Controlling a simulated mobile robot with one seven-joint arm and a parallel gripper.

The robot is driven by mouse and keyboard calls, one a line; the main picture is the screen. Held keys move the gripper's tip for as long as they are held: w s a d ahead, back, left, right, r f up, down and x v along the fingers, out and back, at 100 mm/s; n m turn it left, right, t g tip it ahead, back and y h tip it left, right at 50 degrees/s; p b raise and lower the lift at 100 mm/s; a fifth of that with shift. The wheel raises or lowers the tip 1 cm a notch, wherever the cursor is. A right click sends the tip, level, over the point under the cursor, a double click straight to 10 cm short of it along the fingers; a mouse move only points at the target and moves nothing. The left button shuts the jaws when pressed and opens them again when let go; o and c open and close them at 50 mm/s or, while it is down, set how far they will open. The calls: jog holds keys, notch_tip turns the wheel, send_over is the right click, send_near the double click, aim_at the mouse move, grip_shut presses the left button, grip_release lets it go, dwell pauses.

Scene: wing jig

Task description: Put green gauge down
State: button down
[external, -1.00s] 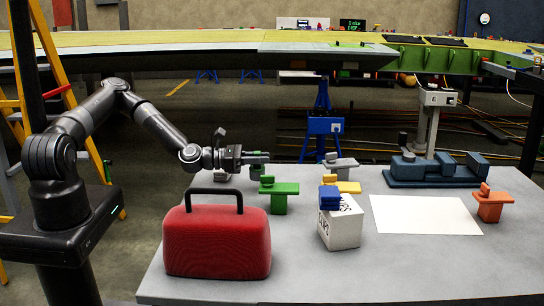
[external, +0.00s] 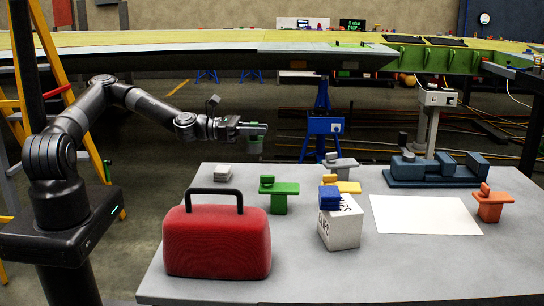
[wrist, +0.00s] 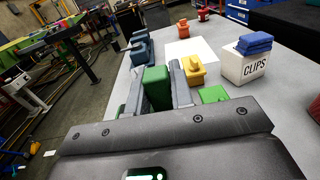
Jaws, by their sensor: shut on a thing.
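My gripper (external: 259,129) is shut on a green gauge (wrist: 157,88), which shows between the fingers in the wrist view. A second, brighter green gauge (external: 279,194) stands upright on the table, nearer the camera and right of the gripper. It also shows in the wrist view (wrist: 213,94), partly hidden by the gripper body.
A red case (external: 217,242) stands at the front left. Yellow (external: 348,187), grey (external: 341,166) and orange (external: 489,205) gauges, a blue fixture (external: 430,173) and white sheet (external: 425,215) are also on the grey table (external: 300,275).

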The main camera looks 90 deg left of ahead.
aim_at(250, 142)
jog(key=d+h, duration=0.1)
jog(key=s+d+f+m+h, duration=0.1)
jog(key=d, duration=0.1)
jog(key=d+f+m+h, duration=0.1)
jog(key=shift+s+d+g+h, duration=0.25)
jog(key=shift+s+g+h, duration=0.05)
jog(key=shift+h, duration=0.1)
jog(key=s+d+r+m+g+h, duration=0.4)
jog(key=s+d+m+g+h, duration=0.7)
jog(key=s+d, duration=0.35)
jog(key=shift+t+h, duration=0.3)
jog(key=shift+w+a+f, duration=0.65)
jog(key=shift+a+f, duration=1.05)
jog(key=shift+f, duration=0.9)
jog(key=shift+w+a+f, duration=0.7)
jog(key=shift+a+f, duration=1.05)
jog(key=shift+f, duration=0.9)
jog(key=shift+w+a+f, duration=0.65)
jog(key=shift+a+f, duration=1.05)
jog(key=shift+f, duration=0.9)
jog(key=shift+f, duration=0.1)
jog(key=c, duration=1.3)
grip_release()
